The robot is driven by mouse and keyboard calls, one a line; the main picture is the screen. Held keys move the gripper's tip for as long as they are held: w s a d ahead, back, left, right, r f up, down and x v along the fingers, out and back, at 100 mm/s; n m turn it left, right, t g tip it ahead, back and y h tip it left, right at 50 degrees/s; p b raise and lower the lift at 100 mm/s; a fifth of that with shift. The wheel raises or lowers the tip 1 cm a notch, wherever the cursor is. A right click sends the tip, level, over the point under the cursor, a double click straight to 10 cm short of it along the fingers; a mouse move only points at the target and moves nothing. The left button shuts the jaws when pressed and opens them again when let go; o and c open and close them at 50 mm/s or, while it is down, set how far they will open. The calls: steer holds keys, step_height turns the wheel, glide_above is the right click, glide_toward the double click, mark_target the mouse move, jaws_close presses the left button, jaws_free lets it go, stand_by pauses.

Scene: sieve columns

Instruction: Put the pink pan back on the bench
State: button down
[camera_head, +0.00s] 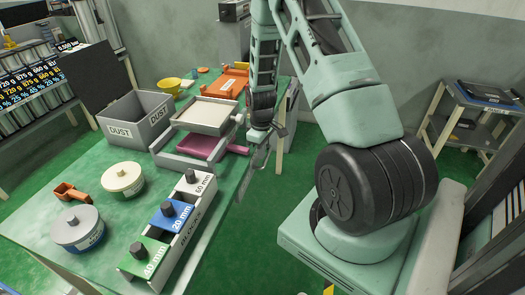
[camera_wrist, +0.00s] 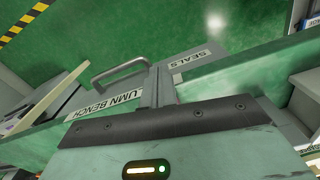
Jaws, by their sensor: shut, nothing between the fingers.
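The pink pan (camera_head: 203,147) sits in the lower level of a grey sieve stand (camera_head: 176,160) on the green bench (camera_head: 125,215). A pink handle sticks out to its right, and the grey tray above partly hides it. My gripper (camera_head: 254,160) hangs to the right of the stand, by the bench's right edge, apart from the pan. In the wrist view my gripper (camera_wrist: 165,85) is shut and empty, over the bench edge with its "COLUMN BENCH" label. I cannot make out the pan there.
A light-filled grey tray (camera_head: 208,116) tops the stand. A DUST bin (camera_head: 137,120) stands to its left. A block rack (camera_head: 170,235), round weights (camera_head: 122,178) and an orange scoop (camera_head: 72,191) are nearer. A metal handle (camera_wrist: 118,72) shows beside the gripper.

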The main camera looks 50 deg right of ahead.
step_height(320, 180, up, 10)
steer(key=b, duration=0.1)
steer(key=a+r+n, duration=0.1)
steer(key=a+r, duration=0.2)
steer(key=a, duration=0.5)
steer(key=a+r, duration=0.3)
steer(key=a, duration=0.6)
steer(key=s+a+r+n+y, duration=0.1)
steer(key=s+a+r, duration=0.2)
steer(key=s+a, duration=0.5)
steer(key=s+a+r+n, duration=0.2)
steer(key=s+a, duration=0.1)
steer(key=a, duration=0.8)
steer(key=s+a+r+n, duration=0.1)
steer(key=s+a, duration=0.3)
steer(key=s, duration=0.6)
steer(key=shift+a+r, duration=0.15)
steer(key=shift+r, duration=0.2)
